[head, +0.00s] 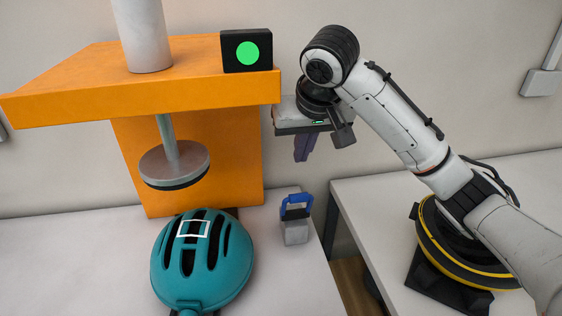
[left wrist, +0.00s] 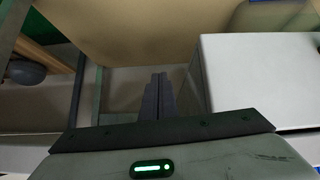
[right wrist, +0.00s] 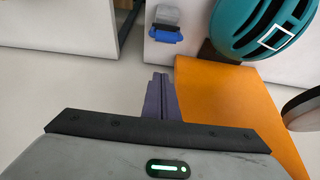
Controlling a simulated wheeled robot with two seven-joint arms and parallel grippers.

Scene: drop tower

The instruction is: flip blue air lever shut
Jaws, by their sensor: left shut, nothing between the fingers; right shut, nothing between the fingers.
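The blue air lever (head: 297,201) is a small blue loop handle on a grey block (head: 295,233), on the white table right of the orange press. In the head view the handle stands up at the block's top. The lever also shows near the top of the right wrist view (right wrist: 165,34). My right gripper (head: 301,158) is shut and empty, pointing down, above the lever and apart from it. Its closed fingers show in the right wrist view (right wrist: 160,80). My left gripper (left wrist: 158,80) is shut and empty in its wrist view, and out of the head view.
The orange press (head: 190,160) carries a round grey plate (head: 174,160) above a teal helmet (head: 205,265) with a white square outline. A black box with a green light (head: 247,50) sits on its top. A gap separates the table (head: 90,260) from another white surface (head: 390,205).

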